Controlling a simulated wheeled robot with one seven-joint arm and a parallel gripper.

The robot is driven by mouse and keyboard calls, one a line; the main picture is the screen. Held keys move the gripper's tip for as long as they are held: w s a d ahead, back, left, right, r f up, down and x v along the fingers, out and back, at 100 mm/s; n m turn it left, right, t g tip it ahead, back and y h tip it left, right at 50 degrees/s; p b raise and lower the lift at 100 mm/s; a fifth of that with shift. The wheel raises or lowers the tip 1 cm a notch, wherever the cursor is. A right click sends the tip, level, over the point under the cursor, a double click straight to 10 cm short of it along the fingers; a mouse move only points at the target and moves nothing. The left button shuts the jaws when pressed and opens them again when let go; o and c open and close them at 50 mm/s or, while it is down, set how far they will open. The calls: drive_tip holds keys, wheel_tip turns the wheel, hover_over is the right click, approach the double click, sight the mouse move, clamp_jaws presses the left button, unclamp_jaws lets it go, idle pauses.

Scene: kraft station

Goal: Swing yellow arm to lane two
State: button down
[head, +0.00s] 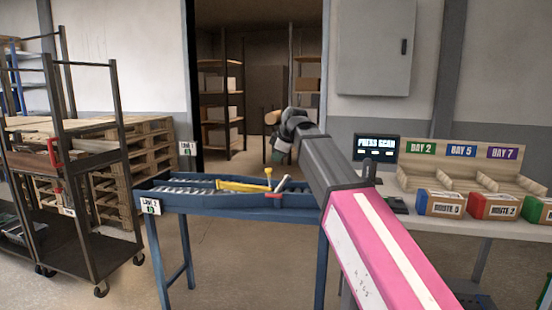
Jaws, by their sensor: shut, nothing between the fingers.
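The yellow arm (241,186) lies nearly flat on the blue roller table (240,205) in the head view. Its left end points along the rollers, and an upright yellow post with a knob (268,173) stands near its right end. I cannot tell exactly which lane its tip lies over. The lane two sign (149,205) is on the table's near left corner; the lane one sign (187,148) stands at the far left. My gripper (281,155) hangs at the end of my pink and grey arm, shut and empty, apparently above the post. Its fingertips are hard to make out.
A small red piece (273,195) and a pale lever (283,184) are by the post. A bench at right holds a screen (376,146), a wooden sorter (460,170) and route boxes (441,204). A dark cart (80,238) stands left; floor between is clear.

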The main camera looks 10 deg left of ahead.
drive_tip(key=w+a+f, duration=0.4)
drive_tip(key=w+f, duration=0.2)
drive_tip(key=f, duration=0.1)
drive_tip(key=shift+w+f, duration=0.2)
drive_tip(key=shift+w, duration=0.15)
drive_tip(key=w+d+n+g+y, duration=0.1)
drive_tip(key=w+d+n+g, duration=0.1)
drive_tip(key=w, duration=1.1)
drive_tip(key=shift+w+r+n, duration=0.15)
drive_tip(key=shift+w+n, duration=0.25)
drive_tip(key=shift+n, duration=0.5)
drive_tip(key=shift+w, duration=0.1)
